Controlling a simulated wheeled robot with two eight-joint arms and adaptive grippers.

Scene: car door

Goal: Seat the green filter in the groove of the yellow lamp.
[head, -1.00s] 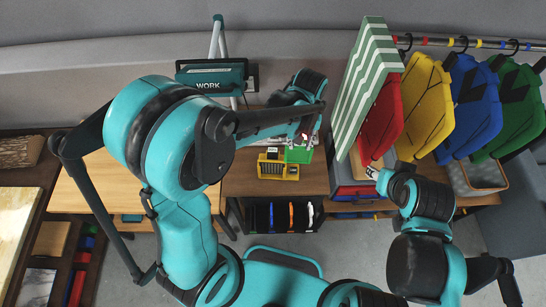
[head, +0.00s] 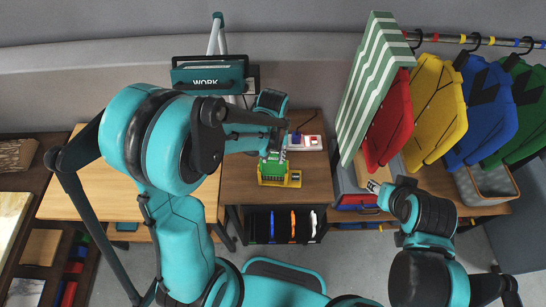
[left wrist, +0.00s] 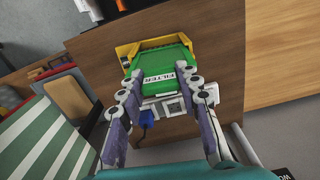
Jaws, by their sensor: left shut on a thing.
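The green filter (head: 272,170), lettered FILTER, is held by my left gripper (head: 277,156). In the left wrist view the filter (left wrist: 163,62) lies between the two fingers of the left gripper (left wrist: 161,84), which is shut on it. The yellow lamp (head: 294,180) is on the brown table, and the filter overlaps it in the head view. In the left wrist view the lamp's yellow edge (left wrist: 127,50) shows beyond the filter. The groove is hidden, so I cannot tell whether the filter is in it. My right gripper (head: 374,187) is at the right, away from the lamp.
A white socket unit (head: 306,142) with a blue plug (left wrist: 147,118) is close to the lamp. A green-striped board (head: 368,85) and hanging coloured panels (head: 437,100) stand at the right. Bare tabletop (head: 240,180) lies left of the lamp.

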